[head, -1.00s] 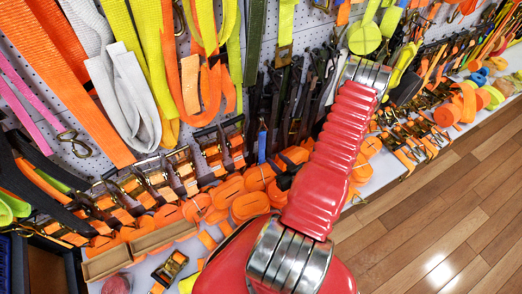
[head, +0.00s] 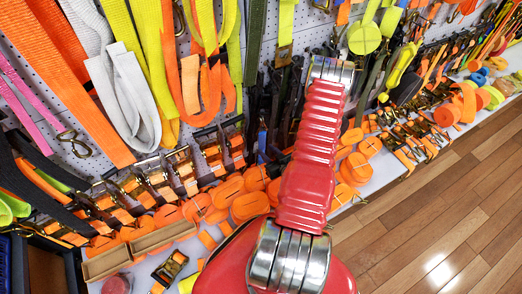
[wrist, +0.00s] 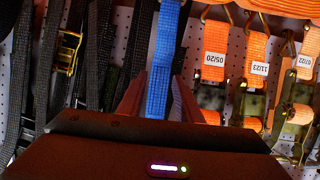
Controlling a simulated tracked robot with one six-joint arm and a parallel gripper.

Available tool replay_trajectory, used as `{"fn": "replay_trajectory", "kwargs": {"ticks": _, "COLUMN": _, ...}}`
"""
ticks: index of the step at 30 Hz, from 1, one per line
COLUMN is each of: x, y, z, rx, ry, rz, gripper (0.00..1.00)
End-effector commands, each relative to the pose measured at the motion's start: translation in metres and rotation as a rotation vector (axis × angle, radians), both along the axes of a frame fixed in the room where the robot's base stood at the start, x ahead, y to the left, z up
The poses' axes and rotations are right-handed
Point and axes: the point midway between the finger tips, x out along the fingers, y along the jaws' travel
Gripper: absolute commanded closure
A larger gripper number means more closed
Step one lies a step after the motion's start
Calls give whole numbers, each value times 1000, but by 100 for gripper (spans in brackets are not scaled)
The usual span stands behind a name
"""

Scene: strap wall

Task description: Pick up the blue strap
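The blue strap (wrist: 162,60) hangs vertically near the middle of the wrist view. Its lower part is hidden behind the dark body of my gripper. Two dark reddish fingers of my gripper (wrist: 158,100) stand apart, one on each side of the strap in the picture. They look open, and I cannot tell how deep the strap lies between them. In the head view the blue strap (head: 262,138) is a thin sliver among dark straps, left of my red arm. My gripper cannot be made out there.
Black straps (wrist: 98,55) hang left of the blue strap, and orange straps with date tags (wrist: 215,65) hang to its right. Orange rolls (head: 250,205) and ratchet buckles (head: 180,170) crowd the shelf below the pegboard. The wooden floor (head: 440,220) at right is clear.

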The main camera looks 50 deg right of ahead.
Motion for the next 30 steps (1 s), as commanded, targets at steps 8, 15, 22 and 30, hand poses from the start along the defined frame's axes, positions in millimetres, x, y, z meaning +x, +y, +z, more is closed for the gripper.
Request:
{"fn": "replay_trajectory", "kwargs": {"ticks": 8, "x": 14, "y": -3, "z": -6, "rx": -1, "ry": 0, "rz": 1, "gripper": 68}}
{"fn": "replay_trajectory", "kwargs": {"ticks": 15, "x": 42, "y": -12, "z": -16, "rx": -1, "ry": 0, "rz": 2, "gripper": 68}}
{"fn": "replay_trajectory", "kwargs": {"ticks": 22, "x": 46, "y": -14, "z": -19, "rx": 1, "ry": 1, "rz": -1, "gripper": 68}}
{"fn": "replay_trajectory", "kwargs": {"ticks": 30, "x": 46, "y": -14, "z": -18, "rx": 0, "ry": 0, "rz": -1, "gripper": 68}}
